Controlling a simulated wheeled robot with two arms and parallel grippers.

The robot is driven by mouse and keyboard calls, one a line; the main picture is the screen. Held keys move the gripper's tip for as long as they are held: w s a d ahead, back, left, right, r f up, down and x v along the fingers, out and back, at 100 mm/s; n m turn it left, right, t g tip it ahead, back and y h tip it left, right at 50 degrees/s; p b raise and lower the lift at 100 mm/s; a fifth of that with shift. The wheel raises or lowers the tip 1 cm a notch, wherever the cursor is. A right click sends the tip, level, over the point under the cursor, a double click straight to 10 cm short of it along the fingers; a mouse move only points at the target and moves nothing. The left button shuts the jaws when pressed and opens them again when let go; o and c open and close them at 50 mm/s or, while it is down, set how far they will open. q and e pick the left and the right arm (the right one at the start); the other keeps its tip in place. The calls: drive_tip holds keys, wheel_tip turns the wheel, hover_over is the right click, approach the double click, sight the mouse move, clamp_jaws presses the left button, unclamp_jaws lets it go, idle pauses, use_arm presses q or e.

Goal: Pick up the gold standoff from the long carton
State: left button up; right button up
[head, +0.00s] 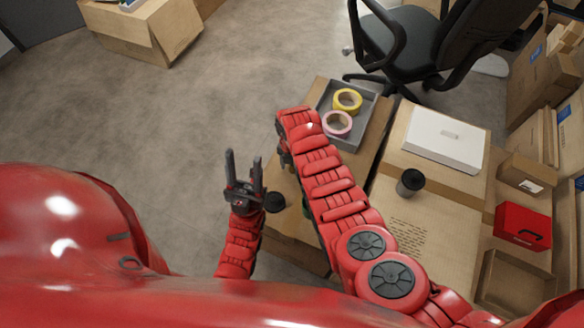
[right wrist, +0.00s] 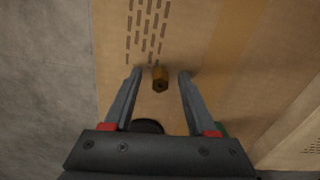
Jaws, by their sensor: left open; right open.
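The gold standoff (right wrist: 160,77) is a small gold-brown piece that appears to stand on the long carton (right wrist: 115,72) in the right wrist view. My right gripper (right wrist: 160,71) is open, with one finger on each side of the standoff and a visible gap to both. I cannot tell how far its fingertips are above the carton. In the head view my right arm covers part of the long carton (head: 280,224) and the standoff is hidden. My left gripper (head: 243,157) is open and empty, pointing up left of the carton.
On the long carton are a grey tray (head: 361,118) with yellow tape (head: 348,93) and pink tape (head: 328,124), and a black round item (head: 274,203). A neighbouring carton holds a white box (head: 445,133) and a black cup (head: 410,183).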

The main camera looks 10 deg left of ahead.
clamp_jaws()
idle(0.4)
